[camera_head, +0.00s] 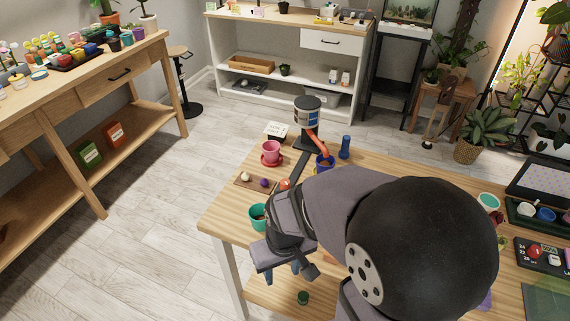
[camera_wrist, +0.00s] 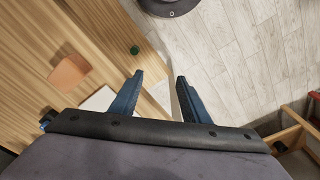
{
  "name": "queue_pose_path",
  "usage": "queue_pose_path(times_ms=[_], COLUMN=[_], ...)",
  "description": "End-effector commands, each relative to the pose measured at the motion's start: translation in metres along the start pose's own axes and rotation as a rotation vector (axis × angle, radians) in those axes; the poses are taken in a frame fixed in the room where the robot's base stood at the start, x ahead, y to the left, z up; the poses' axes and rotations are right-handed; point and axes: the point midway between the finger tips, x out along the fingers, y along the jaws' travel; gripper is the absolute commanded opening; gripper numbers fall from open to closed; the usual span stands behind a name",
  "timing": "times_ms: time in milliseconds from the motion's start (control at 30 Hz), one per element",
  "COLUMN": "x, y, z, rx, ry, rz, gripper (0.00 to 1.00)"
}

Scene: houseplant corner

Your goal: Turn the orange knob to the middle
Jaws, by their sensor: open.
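A small dark control panel (camera_head: 555,262) with white markings, "50%" among them, lies at the right of the table in the head view. A round red-orange knob (camera_head: 534,252) sits on its left part; I cannot tell where it points. My gripper (camera_head: 281,272) is far to the left of it, by the table's left edge, pointing down. In the wrist view my gripper (camera_wrist: 160,78) is open, with nothing between its blue fingers. The panel and knob do not show there.
A teal pot (camera_head: 258,216) stands close beside my gripper. A pink cup (camera_head: 271,150), a dispenser with a can (camera_head: 307,110) and a blue bottle (camera_head: 345,147) stand farther back. A tray (camera_head: 524,211) of small pots lies behind the panel. Wood and floor show below my fingers.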

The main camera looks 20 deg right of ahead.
Motion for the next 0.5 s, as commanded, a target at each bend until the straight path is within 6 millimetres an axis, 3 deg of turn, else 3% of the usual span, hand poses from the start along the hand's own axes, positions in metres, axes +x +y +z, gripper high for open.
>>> queue_pose_path(times_ms=[33, 300, 400, 500], x=[-0.028, -0.086, -0.101, -0.099], y=[0.001, 0.007, 0.017, 0.029], z=[-0.009, -0.066, -0.103, -0.136], rx=[-0.004, -0.080, -0.165, -0.268], ry=[0.013, 0.080, 0.084, 0.064], rz=[0.000, 0.007, 0.016, 0.020], gripper=[0.42, 0.42, 0.42, 0.42])
